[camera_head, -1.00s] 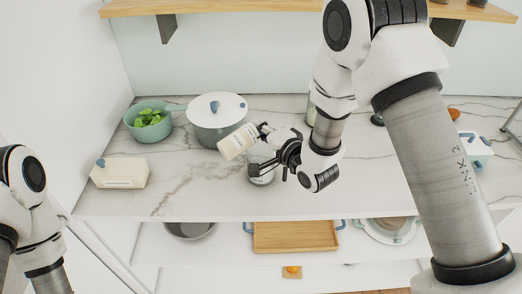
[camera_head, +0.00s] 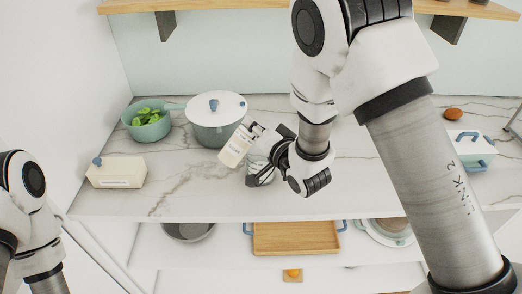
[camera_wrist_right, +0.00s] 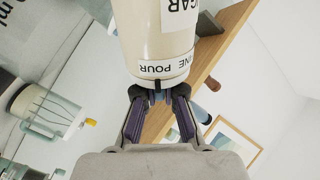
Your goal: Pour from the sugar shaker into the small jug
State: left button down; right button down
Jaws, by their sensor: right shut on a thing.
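The sugar shaker (camera_head: 236,149), cream with a printed label, is held tilted above the counter, one end low to the left and the other up to the right. My right gripper (camera_head: 260,132) is shut on it. The wrist view shows the shaker (camera_wrist_right: 155,40) with its SUGAR label between the fingers (camera_wrist_right: 158,95). My left gripper is out of view.
A grey pot with a white lid (camera_head: 216,122) stands close behind the shaker. A green bowl with leaves (camera_head: 147,125) and a cream box (camera_head: 116,173) are to the left. A blue-and-white container (camera_head: 472,155) is at right. The front-left counter is clear.

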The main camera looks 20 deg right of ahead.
jog(key=shift+r+n+b, duration=0.35)
jog(key=shift+n+b, duration=0.2)
jog(key=shift+n, duration=0.55)
jog(key=shift+r, duration=0.2)
jog(key=shift+n+t+b, duration=0.3)
jog(key=shift+n+b, duration=0.1)
jog(key=shift+n, duration=0.3)
jog(key=shift+r+n, duration=0.25)
jog(key=shift+n, duration=0.35)
jog(key=shift+r+h, duration=0.25)
jog(key=shift+h, duration=0.05)
jog(key=shift+n+b, duration=0.65)
jog(key=shift+n, duration=0.05)
jog(key=shift+r+n+b, duration=0.25)
jog(key=shift+n+b, duration=0.1)
jog(key=shift+n, duration=0.35)
jog(key=shift+r, duration=0.2)
